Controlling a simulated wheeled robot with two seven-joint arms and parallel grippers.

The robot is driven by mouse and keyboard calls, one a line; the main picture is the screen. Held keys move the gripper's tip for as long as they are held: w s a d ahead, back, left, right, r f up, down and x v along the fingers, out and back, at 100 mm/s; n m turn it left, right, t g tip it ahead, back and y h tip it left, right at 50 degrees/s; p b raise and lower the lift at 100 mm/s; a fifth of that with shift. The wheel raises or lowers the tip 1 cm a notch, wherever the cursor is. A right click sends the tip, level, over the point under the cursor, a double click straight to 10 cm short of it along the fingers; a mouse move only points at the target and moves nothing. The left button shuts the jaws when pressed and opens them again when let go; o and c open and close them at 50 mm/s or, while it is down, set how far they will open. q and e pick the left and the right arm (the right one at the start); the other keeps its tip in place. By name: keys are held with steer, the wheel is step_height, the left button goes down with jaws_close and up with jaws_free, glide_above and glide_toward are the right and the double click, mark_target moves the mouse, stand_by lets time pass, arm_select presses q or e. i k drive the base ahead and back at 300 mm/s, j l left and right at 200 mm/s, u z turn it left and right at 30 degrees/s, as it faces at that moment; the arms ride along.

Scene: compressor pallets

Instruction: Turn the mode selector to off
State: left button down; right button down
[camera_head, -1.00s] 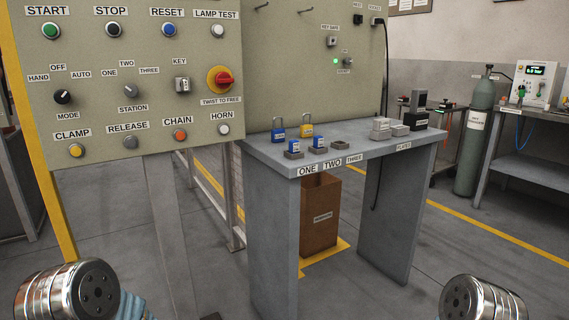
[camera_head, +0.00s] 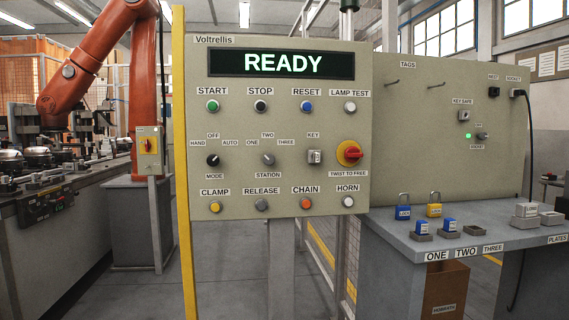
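The mode selector (camera_head: 213,160) is a black knob at the left of the control panel (camera_head: 235,130). Labels HAND, OFF and AUTO stand around it, and MODE is below it. Its pale pointer mark is too small to read surely. The display (camera_head: 282,64) above reads READY in pale letters. Neither of my grippers is in the head view, so their state is hidden.
Beside the selector are the station knob (camera_head: 268,159), the key switch (camera_head: 315,157) and a red twist knob (camera_head: 350,153). Several push buttons sit above and below. A bench (camera_head: 400,236) with padlocks stands at right; an orange robot arm (camera_head: 100,60) stands at left.

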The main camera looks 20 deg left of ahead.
mark_target(212, 160)
steer(key=u, duration=1.25)
